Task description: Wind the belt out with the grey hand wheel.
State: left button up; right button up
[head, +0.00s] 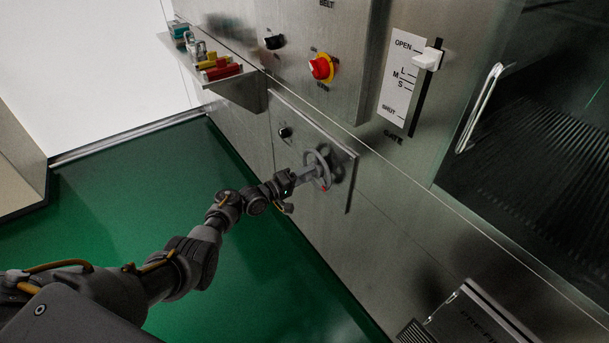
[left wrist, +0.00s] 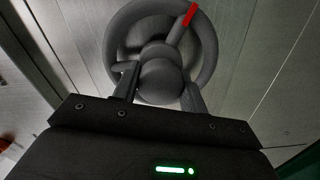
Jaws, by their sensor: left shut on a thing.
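The grey hand wheel (head: 326,168) is mounted on a square plate low on the steel machine front. It has a red mark on its rim, at the lower side in the head view. In the left wrist view the wheel (left wrist: 210,46) fills the upper middle, with the red mark at its upper right. My left gripper (head: 306,175) is at the wheel. Its two fingers (left wrist: 158,95) are on either side of a round grey knob (left wrist: 160,78) in front of the wheel and are shut on it. The belt is not in view. My right gripper is not in view.
A small black knob (head: 284,132) is beside the wheel on the same plate. Above are a shelf (head: 240,91) with coloured items, a red knob (head: 320,67) on yellow and a gate slider (head: 427,60). The green floor (head: 130,200) at left is clear.

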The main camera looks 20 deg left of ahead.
pick_arm(q)
jog(key=o, duration=1.4)
jog(key=shift+c, duration=0.2)
jog(key=shift+a, duration=0.1)
jog(key=shift+s+a, duration=0.2)
jog(key=shift+s, duration=0.1)
jog(key=p+v, duration=0.2)
jog(key=v, duration=0.8)
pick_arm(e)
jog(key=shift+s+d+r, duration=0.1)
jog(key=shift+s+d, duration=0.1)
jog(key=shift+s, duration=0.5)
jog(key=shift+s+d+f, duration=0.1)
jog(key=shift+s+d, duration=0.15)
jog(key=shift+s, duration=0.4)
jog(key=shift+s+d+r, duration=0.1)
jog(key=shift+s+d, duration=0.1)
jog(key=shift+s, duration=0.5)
